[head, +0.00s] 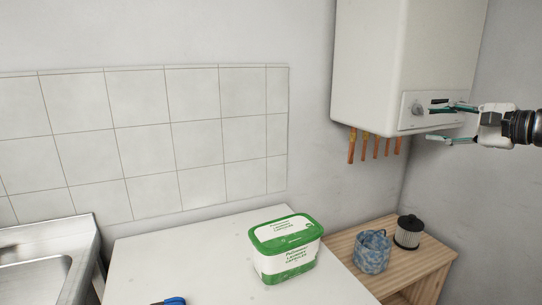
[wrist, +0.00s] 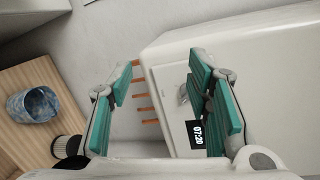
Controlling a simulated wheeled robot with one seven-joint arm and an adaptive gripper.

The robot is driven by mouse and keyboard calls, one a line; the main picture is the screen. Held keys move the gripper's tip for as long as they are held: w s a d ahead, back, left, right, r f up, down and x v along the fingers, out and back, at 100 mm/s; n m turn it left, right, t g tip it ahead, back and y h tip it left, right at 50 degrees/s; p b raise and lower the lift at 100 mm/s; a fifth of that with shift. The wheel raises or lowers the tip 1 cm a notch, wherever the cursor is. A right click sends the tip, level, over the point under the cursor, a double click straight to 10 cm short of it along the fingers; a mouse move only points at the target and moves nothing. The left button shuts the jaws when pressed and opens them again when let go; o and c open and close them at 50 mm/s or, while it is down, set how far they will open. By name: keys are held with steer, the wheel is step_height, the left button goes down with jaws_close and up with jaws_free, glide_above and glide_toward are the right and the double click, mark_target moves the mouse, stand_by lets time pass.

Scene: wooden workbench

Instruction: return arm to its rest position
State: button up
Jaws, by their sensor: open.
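My gripper (head: 440,123) is raised at the right of the head view, in front of the lower front of a white wall boiler (head: 405,60). Its fingers are apart and nothing is between them. In the wrist view my gripper (wrist: 160,82) shows two teal-padded fingers spread open. The boiler (wrist: 260,55) fills the right of that view, with its dark display reading 07:20 (wrist: 195,130) beside the right finger. I cannot tell whether a finger touches the boiler.
A wooden bench (head: 345,247) below holds a blue patterned cup (head: 372,252) and a black-topped filter (head: 408,232). A green-and-white tub (head: 286,248) and a blue-handled object (head: 172,301) lie on the white top (head: 190,255). A steel sink (head: 50,240) is at left. Copper pipes (head: 364,148) hang under the boiler.

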steer(key=s+a+f+n+g+h+p, duration=0.15)
steer(key=s+a+n+g, duration=0.25)
steer(key=s+a, duration=0.6)
steer(key=s+a+f+n+g+p, duration=0.2)
steer(key=s+a+n+g, duration=0.3)
steer(key=a, duration=0.8)
steer(key=s+f+n+h+p, duration=0.2)
steer(key=s+n+h, duration=0.1)
steer(key=s, duration=0.8)
steer(key=s+f+n+g+h+p, duration=0.1)
steer(key=s+f+n+h, duration=0.2)
steer(key=s, duration=0.8)
steer(key=shift+f+n+p, duration=0.15)
steer(key=shift+n+p, duration=0.25)
steer(key=shift+s, duration=0.1)
